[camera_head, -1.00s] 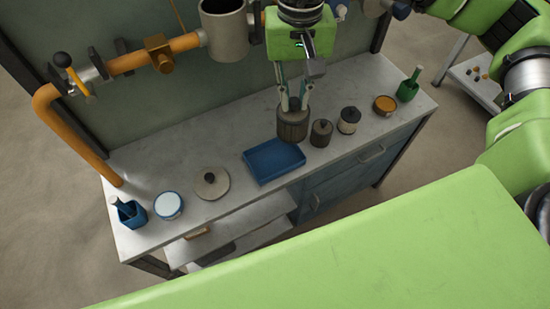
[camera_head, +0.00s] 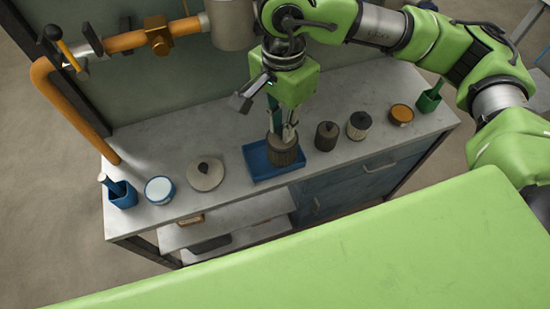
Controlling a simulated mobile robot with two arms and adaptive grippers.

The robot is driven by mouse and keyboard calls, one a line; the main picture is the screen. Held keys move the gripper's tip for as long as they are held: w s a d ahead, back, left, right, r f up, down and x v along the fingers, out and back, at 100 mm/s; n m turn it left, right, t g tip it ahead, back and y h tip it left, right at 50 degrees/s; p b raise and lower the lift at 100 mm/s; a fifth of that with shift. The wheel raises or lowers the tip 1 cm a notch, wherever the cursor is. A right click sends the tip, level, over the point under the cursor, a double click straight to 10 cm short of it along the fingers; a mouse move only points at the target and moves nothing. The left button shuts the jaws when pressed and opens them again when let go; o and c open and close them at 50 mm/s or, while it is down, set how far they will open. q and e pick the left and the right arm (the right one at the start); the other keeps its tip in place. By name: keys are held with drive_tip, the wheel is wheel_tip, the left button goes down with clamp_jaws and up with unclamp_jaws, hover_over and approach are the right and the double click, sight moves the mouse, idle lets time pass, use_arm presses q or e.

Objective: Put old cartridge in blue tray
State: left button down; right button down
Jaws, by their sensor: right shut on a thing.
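The old cartridge (camera_head: 284,153), a brown-grey ribbed cylinder, is upright at the blue tray (camera_head: 258,170). It overlaps the tray's right part in the picture. I cannot tell whether its bottom touches the tray floor. My right gripper (camera_head: 283,135) points down from above and is shut on the cartridge's top. The blue tray is a shallow rectangle on the bench, partly hidden behind the cartridge and gripper. My left gripper is not in view.
On the grey bench (camera_head: 185,133), a dark cylinder (camera_head: 326,137), a pale black-topped cartridge (camera_head: 358,126) and an orange-filled tin (camera_head: 401,114) stand right of the tray. A round lid (camera_head: 205,175), a white-topped tin (camera_head: 160,190) and a blue holder (camera_head: 122,196) stand left. Orange pipework (camera_head: 75,110) runs behind.

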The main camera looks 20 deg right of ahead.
drive_tip(key=s+a+f+m+b, duration=0.15)
drive_tip(key=a+f+m, duration=0.45)
drive_tip(key=m, duration=0.8)
drive_tip(key=w+d+f+p, duration=0.3)
drive_tip(key=w+d+f, duration=0.4)
drive_tip(key=w+f, duration=0.4)
drive_tip(key=shift+w+f, duration=0.3)
drive_tip(key=shift+f, duration=0.45)
drive_tip(key=c, duration=2)
unclamp_jaws()
drive_tip(key=shift+d+p, duration=0.1)
drive_tip(key=shift+p, duration=0.2)
drive_tip(key=shift+o, duration=0.2)
drive_tip(key=shift+r, duration=0.1)
